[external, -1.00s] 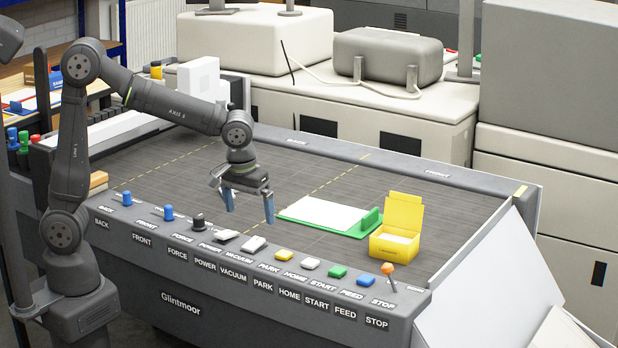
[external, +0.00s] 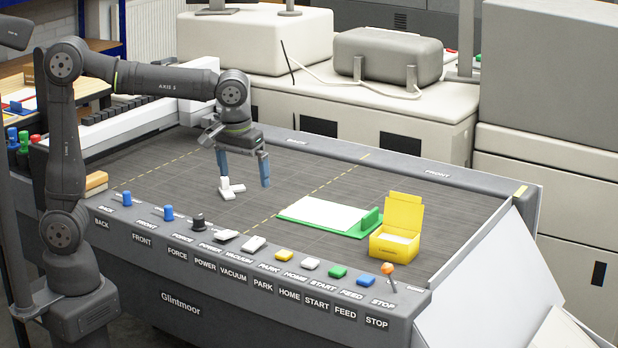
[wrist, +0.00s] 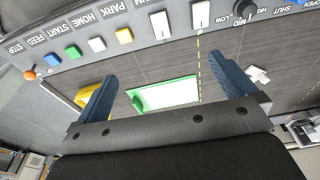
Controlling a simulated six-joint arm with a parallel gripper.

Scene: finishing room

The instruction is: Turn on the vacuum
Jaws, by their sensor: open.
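The vacuum switch (external: 253,244) is a white rocker on the sloped front panel, above the VACUUM label. It also shows in the wrist view (wrist: 160,25), beside the similar power rocker (wrist: 200,15). Which way the vacuum rocker is tipped I cannot tell. My gripper (external: 245,183) is open and empty, with its blue fingers pointing down. It hangs over the grey table, behind the switch row and apart from it. In the wrist view my gripper (wrist: 163,68) has its fingers wide apart, with the vacuum switch beyond them.
A yellow button (external: 284,256) is the panel neighbour on the right. A black knob (external: 198,222) is further left. A white cross-shaped piece (external: 231,191) lies near my left finger. A green-edged board (external: 300,219) and an open yellow box (external: 394,246) stand right on the table.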

